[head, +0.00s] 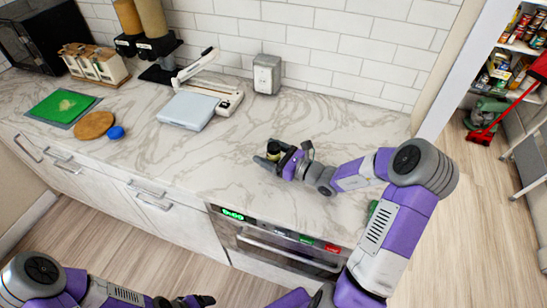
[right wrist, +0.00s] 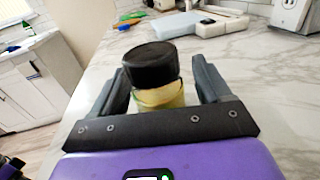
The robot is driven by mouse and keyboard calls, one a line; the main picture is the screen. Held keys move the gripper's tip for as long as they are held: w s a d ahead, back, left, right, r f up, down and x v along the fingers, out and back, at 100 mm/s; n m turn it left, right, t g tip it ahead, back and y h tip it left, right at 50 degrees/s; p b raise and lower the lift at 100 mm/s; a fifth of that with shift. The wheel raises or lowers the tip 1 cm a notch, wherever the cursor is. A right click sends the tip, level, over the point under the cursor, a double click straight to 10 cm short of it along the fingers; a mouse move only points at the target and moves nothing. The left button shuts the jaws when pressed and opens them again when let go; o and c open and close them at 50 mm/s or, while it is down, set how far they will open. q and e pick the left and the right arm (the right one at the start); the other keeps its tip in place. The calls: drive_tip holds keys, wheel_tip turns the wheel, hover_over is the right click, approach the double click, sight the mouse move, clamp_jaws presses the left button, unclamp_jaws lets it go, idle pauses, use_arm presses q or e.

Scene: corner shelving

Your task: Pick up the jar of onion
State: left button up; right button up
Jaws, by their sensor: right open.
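The jar of onion (right wrist: 155,75) has a black lid and yellowish contents. It stands upright on the marble counter and also shows, small and partly hidden, in the head view (head: 273,154). My right gripper (head: 270,157) is open around the jar, low over the counter. In the right wrist view the fingers of my right gripper (right wrist: 160,88) stand on both sides of the jar, with a visible gap at the right finger. Any contact at the left finger is unclear. My left gripper (head: 195,301) is at the bottom edge of the head view, below the counter front; its jaws are unclear.
The marble counter (head: 330,130) is clear around the jar. Farther left are a white appliance (head: 187,111), a round brown board (head: 93,125), a blue item (head: 115,132) and a green cutting board (head: 50,108). A grey box (head: 267,74) stands by the tiled wall.

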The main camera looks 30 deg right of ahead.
drive_tip(key=shift+c, duration=0.2)
drive_tip(key=shift+r, duration=0.1)
drive_tip(key=c, duration=1.1)
